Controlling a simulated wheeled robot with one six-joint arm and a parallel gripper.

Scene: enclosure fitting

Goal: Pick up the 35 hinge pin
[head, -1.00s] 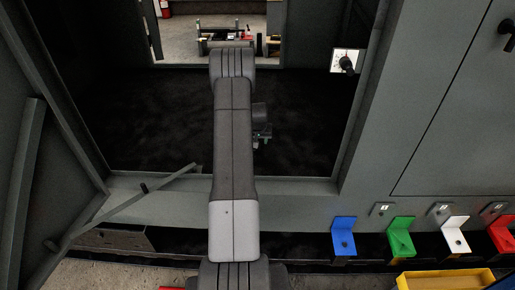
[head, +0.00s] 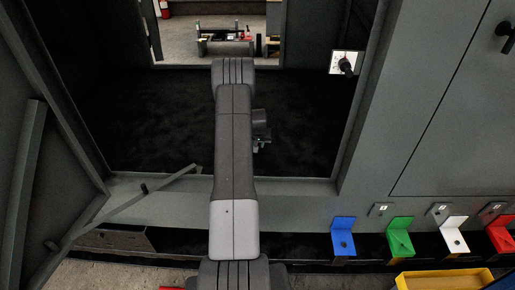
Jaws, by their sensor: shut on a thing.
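My arm (head: 234,150) reaches up the middle of the head view, into the dark opening of the enclosure. A dark wrist part (head: 261,128) of mine sticks out to the right of the arm. The jaws of my gripper are hidden behind the arm, so I see neither fingers nor anything between them. I cannot make out a hinge pin anywhere in this view.
The enclosure's grey frame (head: 370,120) borders the opening, with a dial on a white plate (head: 346,63) at right. A slanted stay bar (head: 125,207) crosses the lower left. Blue (head: 343,236), green (head: 400,238), white and red brackets line the lower right, above a yellow tray (head: 445,279).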

